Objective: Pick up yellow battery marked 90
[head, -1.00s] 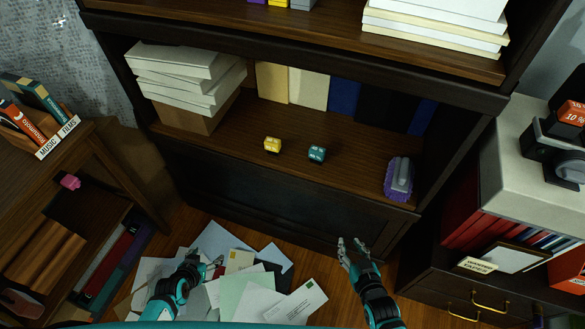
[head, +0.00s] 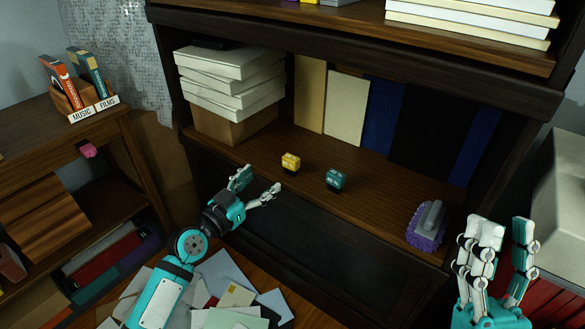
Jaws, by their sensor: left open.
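The small yellow battery (head: 291,162) stands on the open shelf (head: 370,190) of the dark bookcase, left of a teal battery (head: 335,179). Any marking on it is too small to read. My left gripper (head: 256,183) is open and empty, just in front of the shelf edge, to the left of and below the yellow battery and apart from it. My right gripper (head: 498,240) is raised at the lower right, in front of the bookcase's right side; its fingers point up and look spread, with nothing seen between them.
A purple brush-like object (head: 427,225) with a grey handle sits at the shelf's right end. White boxes (head: 231,80) are stacked at its left, and upright books (head: 346,107) line the back. A wooden side shelf (head: 60,140) stands at left.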

